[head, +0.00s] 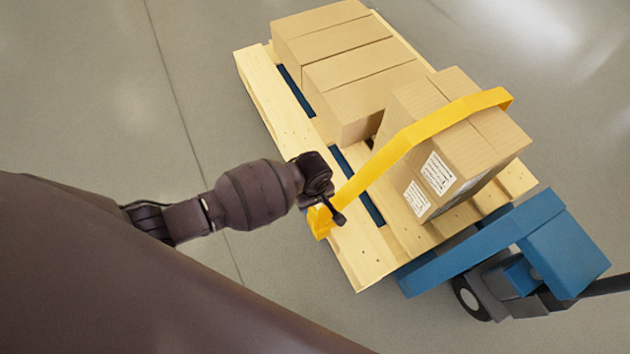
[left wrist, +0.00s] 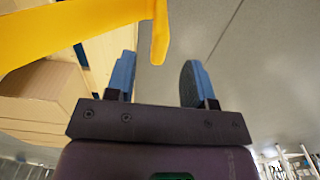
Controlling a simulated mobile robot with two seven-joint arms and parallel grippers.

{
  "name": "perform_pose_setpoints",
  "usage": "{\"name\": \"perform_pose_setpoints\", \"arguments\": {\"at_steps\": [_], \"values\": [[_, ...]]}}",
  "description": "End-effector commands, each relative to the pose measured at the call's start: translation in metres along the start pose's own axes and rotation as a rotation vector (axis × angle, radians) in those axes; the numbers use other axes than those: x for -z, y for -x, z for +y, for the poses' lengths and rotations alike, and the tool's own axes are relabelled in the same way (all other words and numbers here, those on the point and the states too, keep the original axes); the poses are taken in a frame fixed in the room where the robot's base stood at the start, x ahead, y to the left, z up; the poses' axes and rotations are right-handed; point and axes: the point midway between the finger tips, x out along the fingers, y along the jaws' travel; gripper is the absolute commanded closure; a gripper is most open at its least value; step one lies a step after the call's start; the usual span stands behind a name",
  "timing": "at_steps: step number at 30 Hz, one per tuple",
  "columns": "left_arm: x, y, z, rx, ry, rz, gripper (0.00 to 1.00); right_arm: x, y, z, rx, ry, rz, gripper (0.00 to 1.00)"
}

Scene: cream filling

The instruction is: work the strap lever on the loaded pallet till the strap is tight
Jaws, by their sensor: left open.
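A yellow strap (head: 410,137) runs over the front carton (head: 470,140) on the wooden pallet (head: 262,90). Its lower end meets a yellow fitting (head: 320,224) at the pallet's left edge. My left gripper (head: 328,203) is right at this fitting, and I cannot make out its fingers clearly there. In the left wrist view my left gripper (left wrist: 157,72) is open, its blue-padded fingers apart. A narrow yellow piece, seemingly the lever (left wrist: 160,35), points down between the fingertips; I cannot tell whether it touches them. The strap crosses the upper left (left wrist: 60,30). My right gripper is out of view.
More cartons (head: 345,65) stand at the pallet's far end. A blue pallet truck (head: 567,245) with a dark wheel stands at the lower right, its forks (head: 360,190) under the pallet. The grey floor (head: 90,80) to the left is clear.

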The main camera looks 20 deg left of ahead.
Motion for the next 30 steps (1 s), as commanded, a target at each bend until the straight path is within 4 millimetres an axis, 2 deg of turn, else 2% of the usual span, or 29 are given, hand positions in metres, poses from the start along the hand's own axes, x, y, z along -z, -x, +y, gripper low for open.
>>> {"name": "perform_pose_setpoints", "arguments": {"at_steps": [1, 7, 12, 18, 29, 30], "values": [[-0.003, -0.018, -0.005, 0.011, -0.001, -0.008, 0.51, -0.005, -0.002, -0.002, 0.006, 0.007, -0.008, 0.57], [-0.003, -0.050, -0.005, 0.012, -0.002, -0.008, 0.51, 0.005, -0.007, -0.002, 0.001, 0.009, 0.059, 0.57], [-0.003, -0.070, -0.004, 0.008, -0.001, -0.006, 0.51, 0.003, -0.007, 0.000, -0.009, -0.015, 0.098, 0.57], [-0.001, -0.082, -0.002, 0.003, -0.001, -0.003, 0.51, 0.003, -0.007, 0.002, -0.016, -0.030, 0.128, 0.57], [0.000, -0.082, -0.001, -0.001, -0.001, 0.000, 0.51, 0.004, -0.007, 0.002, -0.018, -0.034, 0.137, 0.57], [0.000, -0.082, -0.001, -0.001, -0.001, 0.000, 0.57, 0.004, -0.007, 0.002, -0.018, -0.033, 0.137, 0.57]]}}
